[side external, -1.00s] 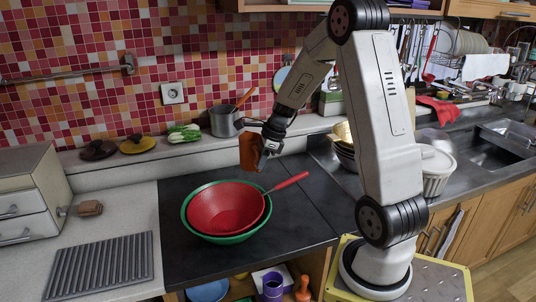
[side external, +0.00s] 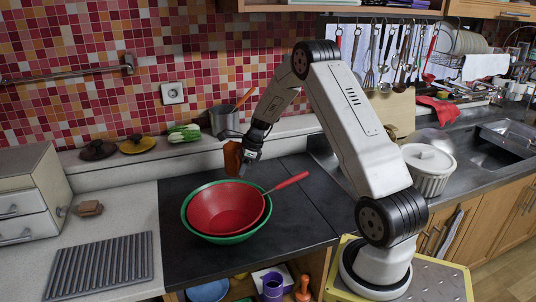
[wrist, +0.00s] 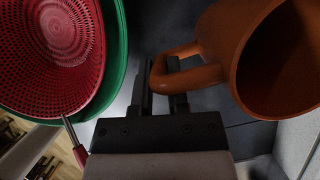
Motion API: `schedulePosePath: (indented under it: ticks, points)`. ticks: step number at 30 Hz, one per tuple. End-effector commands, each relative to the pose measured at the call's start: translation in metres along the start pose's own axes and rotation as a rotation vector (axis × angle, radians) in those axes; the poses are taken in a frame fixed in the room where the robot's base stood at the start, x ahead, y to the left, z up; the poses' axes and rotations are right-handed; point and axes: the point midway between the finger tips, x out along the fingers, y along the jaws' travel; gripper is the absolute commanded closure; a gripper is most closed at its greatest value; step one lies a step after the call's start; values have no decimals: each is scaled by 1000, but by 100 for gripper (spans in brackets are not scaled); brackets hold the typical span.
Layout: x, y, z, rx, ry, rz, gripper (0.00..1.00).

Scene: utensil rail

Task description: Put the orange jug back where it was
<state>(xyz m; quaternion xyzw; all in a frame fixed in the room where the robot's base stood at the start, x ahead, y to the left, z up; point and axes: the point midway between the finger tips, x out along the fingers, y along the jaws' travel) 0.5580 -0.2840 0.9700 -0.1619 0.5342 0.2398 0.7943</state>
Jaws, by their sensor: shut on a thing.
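The orange jug (side external: 232,158) is a brown-orange vessel held above the dark worktop, behind the red colander. In the wrist view the jug (wrist: 222,45) is at the right, its open mouth partly in view and its handle (wrist: 185,65) between my fingers. My gripper (side external: 247,162) is shut on the jug's handle; its fingers also show in the wrist view (wrist: 163,92). In the side view the jug is partly covered by my gripper, and I cannot tell whether its base touches the surface.
A red colander (side external: 225,208) sits in a green bowl (side external: 188,220) just in front of the jug, its handle pointing right. A steel pot (side external: 226,122) with a wooden spoon stands on the ledge behind. A grey ridged mat (side external: 100,265) lies at the left. Dark worktop (side external: 290,225) is free at the right.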

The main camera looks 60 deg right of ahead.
Motion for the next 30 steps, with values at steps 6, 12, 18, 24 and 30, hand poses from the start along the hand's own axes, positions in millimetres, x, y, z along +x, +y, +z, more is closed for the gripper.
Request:
schedulePosePath:
  ticks: [6,12,18,24,30]
  points:
    - [7,-5,0,-1,0,-1,100]
    - [9,-6,0,-1,0,-1,100]
    - [25,-10,-4,1,0,0,100]
    - [41,-10,-11,0,0,0,100]
    - [42,-10,-11,-1,0,-2,100]
